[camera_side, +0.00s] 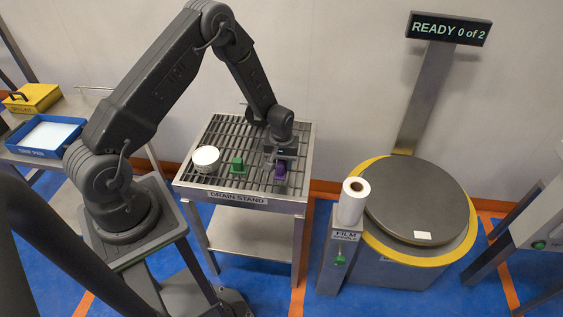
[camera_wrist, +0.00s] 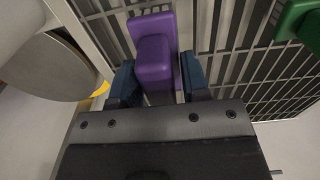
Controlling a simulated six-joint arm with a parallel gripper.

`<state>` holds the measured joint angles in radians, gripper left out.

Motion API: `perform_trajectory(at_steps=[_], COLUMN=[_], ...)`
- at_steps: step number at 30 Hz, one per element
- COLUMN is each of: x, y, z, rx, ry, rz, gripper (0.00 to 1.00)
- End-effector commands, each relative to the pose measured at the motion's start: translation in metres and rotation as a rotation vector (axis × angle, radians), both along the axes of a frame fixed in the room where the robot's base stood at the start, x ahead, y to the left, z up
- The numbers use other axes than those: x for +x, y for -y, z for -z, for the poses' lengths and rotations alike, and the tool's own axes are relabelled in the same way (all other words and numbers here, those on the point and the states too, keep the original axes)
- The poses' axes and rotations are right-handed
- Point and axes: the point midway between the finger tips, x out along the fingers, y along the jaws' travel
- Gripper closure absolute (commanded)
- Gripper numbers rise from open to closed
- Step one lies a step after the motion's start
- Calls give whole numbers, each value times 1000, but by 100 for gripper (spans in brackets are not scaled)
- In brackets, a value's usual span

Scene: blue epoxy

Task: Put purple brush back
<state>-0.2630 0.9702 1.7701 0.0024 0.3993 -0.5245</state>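The purple brush (camera_side: 281,172) is at the front right of the drain stand's slatted top. My gripper (camera_side: 272,159) is low over that corner, right at the brush. In the wrist view the purple brush (camera_wrist: 153,58) shows as a block with a raised part, between the two blue fingertips of my gripper (camera_wrist: 158,84). The fingertips are apart, one on each side of the raised part and very close to it. I cannot tell whether they press on it. The brush's underside is hidden.
On the drain stand (camera_side: 238,198), a green brush (camera_side: 238,166) and a white round container (camera_side: 206,159) are to the left. A film roll (camera_side: 353,200) and round turntable (camera_side: 418,203) stand right. A blue drip pan (camera_side: 46,136) and yellow box (camera_side: 33,98) are far left.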

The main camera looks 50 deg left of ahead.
Motion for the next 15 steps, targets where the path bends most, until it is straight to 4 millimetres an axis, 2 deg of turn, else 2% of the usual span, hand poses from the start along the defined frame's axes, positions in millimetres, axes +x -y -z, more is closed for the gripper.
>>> perform_trajectory(at_steps=[1,7,15], x=[0,0,0], y=[0,0,0], z=[0,0,-3], rx=[0,0,1], ry=[0,0,1], rz=[0,0,0], gripper=[53,35,35])
